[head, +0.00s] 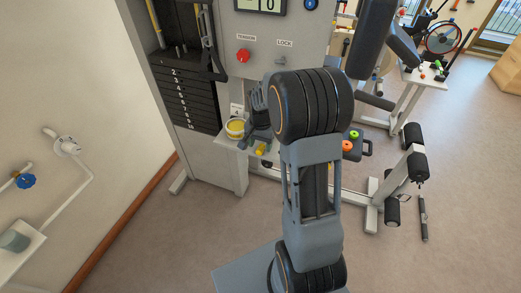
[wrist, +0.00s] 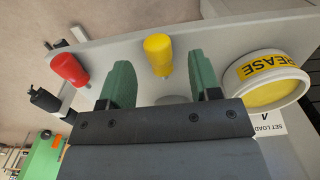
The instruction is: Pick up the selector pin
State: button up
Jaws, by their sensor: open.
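A yellow-handled pin (wrist: 158,48) with a short metal shaft shows in the wrist view, at the pale shelf (wrist: 125,50). Its yellow end also shows in the head view (head: 261,149). A red-handled piece (wrist: 70,70) is at the left in the wrist view. I cannot tell for sure which is the selector pin; the yellow one lies in line with my jaws. My gripper (wrist: 163,75) is open and empty, green fingers on either side of the yellow pin's lower end. I cannot tell whether they touch it. In the head view my arm hides part of the shelf.
A tin of yellow grease (wrist: 270,80) stands beside the right finger in the wrist view. A black part (wrist: 46,100) and a green object (wrist: 40,157) are at the left. The weight stack (head: 188,97) stands behind the shelf; open floor (head: 150,235) lies in front.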

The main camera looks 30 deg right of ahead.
jog(key=shift+f, duration=1.1)
jog(key=shift+c, duration=0.2)
jog(key=c, duration=1)
jog(key=shift+o, duration=0.2)
jog(key=shift+r, duration=0.15)
